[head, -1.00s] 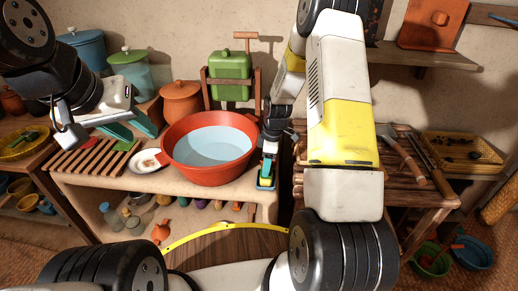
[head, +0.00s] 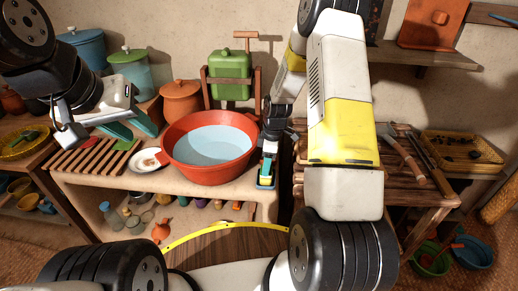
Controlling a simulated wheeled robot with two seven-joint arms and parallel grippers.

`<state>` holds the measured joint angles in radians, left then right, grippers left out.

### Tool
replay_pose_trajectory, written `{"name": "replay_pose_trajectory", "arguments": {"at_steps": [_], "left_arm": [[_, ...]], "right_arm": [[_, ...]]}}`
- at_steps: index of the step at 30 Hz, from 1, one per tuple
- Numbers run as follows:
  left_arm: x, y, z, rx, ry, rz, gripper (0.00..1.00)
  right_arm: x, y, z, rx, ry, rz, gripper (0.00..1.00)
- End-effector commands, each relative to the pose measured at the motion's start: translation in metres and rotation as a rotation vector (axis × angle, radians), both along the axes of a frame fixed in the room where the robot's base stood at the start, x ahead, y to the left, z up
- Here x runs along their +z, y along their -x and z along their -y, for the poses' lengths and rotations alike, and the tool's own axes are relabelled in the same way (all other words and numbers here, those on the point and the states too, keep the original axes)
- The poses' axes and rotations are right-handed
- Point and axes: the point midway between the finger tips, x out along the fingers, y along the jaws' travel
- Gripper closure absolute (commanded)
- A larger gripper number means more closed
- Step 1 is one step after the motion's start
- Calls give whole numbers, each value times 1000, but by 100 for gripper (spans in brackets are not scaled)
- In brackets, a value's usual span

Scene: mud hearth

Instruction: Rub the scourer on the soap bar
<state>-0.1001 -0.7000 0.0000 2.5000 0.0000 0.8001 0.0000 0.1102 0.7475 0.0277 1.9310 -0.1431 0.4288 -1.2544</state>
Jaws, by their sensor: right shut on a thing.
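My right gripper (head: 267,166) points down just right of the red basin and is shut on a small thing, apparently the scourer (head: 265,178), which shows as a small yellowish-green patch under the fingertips. It is at a small blue dish (head: 265,187) on the front right of the counter. I cannot make out the soap bar; the gripper and scourer cover most of the dish. Whether scourer and soap touch cannot be told. My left gripper (head: 129,127) is open and empty, its teal fingers apart above the slatted wooden rack.
A red basin (head: 208,175) of water fills the counter's middle. A slatted rack (head: 88,158) and a white plate (head: 145,160) lie to its left. A clay pot (head: 181,101) and a green container (head: 231,75) stand behind. A slatted table (head: 400,165) is at right.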

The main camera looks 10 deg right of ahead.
Motion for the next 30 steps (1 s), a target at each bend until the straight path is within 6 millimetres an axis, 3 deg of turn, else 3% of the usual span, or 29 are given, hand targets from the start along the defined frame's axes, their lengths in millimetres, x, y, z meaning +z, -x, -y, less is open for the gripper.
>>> {"name": "replay_pose_trajectory", "arguments": {"at_steps": [4,30], "left_arm": [[0,0,0,0,0,0,64],[0,0,0,0,0,0,64]], "right_arm": [[3,1,0,0,0,-1,79],[69,0,0,-1,0,0,79]]}}
